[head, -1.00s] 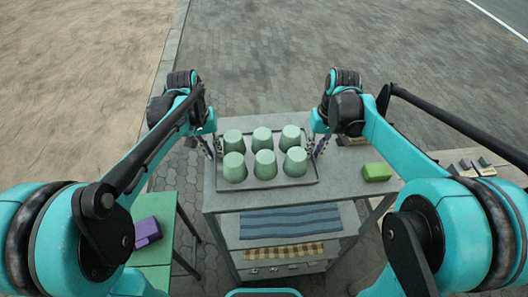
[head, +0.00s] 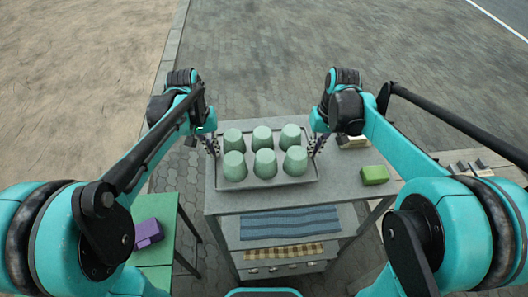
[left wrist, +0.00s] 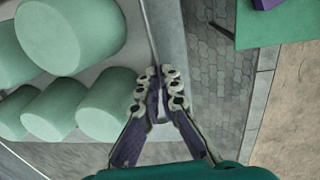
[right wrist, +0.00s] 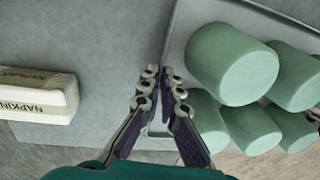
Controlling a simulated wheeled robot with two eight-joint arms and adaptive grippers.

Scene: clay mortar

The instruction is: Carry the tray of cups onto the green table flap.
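The grey tray (head: 222,187) lies on the grey table and carries several pale green cups (head: 264,163) upside down in two rows. My left gripper (head: 212,146) is at the tray's left end, its fingers closed on the rim; its fingertips show in the left wrist view (left wrist: 159,78). My right gripper (head: 316,146) is at the right end, its fingers closed on that rim; its fingertips show in the right wrist view (right wrist: 161,80). The green table flap (head: 157,256) is at lower left, with a purple block (head: 148,233) on it.
The grey table (head: 345,188) has a green block (head: 374,175) at its right and a napkin pack (right wrist: 38,97) near its far edge. Shelves below hold a blue cloth (head: 290,221) and a checked cloth (head: 284,253). A gap separates the flap from the table.

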